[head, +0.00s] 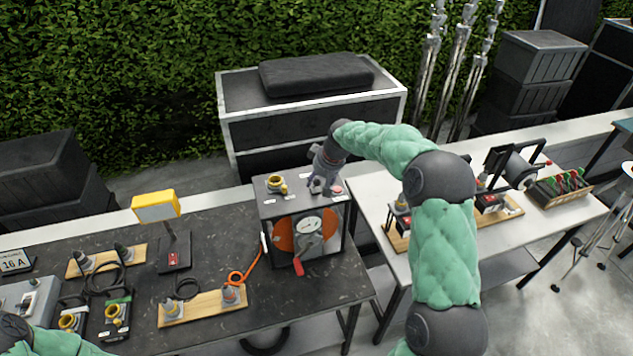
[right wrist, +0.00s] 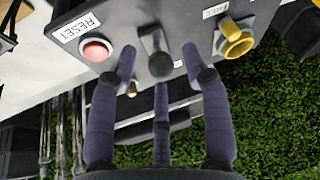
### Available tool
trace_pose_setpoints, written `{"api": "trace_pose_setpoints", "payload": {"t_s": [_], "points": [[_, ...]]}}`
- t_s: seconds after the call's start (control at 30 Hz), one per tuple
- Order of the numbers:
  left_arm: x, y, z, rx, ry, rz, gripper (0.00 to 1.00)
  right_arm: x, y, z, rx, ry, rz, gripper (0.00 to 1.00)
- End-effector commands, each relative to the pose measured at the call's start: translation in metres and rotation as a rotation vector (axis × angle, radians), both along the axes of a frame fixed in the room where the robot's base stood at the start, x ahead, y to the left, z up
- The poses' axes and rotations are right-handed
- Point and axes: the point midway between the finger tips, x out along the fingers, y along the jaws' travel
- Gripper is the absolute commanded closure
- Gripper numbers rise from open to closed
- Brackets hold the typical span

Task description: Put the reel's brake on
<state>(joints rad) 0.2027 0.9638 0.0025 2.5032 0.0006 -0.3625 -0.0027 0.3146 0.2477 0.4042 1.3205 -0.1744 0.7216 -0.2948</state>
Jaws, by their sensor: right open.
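The reel (head: 283,243) is an orange drum in a dark box-shaped frame (head: 263,209) on the dark table, with a round gauge and a red-handled crank (head: 298,266) on its front. My right gripper (head: 318,186) is over the right part of the frame's top. In the right wrist view its purple fingers (right wrist: 159,62) are open and spread around a dark grey knob or lever (right wrist: 155,53); contact is unclear. Which part is the brake is unclear. My left gripper is out of view.
An orange cable (head: 243,277) and a wooden board with connectors (head: 203,306) lie left of the reel. A yellow-topped lamp (head: 156,207) stands farther left. A white table (head: 375,228) with equipment is to the right. A grey case (head: 310,112) stands behind.

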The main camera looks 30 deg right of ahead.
Motion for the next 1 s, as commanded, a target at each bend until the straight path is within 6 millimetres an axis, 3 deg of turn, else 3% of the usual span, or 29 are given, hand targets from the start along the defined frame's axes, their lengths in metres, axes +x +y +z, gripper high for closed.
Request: {"api": "trace_pose_setpoints", "payload": {"t_s": [0.2, 0.57, 0.6, 0.77, 1.0], "points": [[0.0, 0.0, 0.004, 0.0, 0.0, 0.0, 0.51, 0.009, 0.001, -0.021, -0.001, 0.0, 0.0, 0.52], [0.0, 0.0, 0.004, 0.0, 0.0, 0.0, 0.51, 0.011, 0.002, -0.026, -0.001, -0.001, 0.0, 0.52], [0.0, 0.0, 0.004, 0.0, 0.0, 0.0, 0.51, 0.011, 0.002, -0.026, -0.001, -0.001, 0.0, 0.55], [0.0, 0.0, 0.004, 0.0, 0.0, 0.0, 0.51, 0.011, 0.002, -0.026, 0.0, -0.001, 0.0, 1.0], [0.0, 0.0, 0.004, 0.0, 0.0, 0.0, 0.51, 0.011, 0.002, -0.027, 0.0, 0.001, 0.0, 1.0]]}}
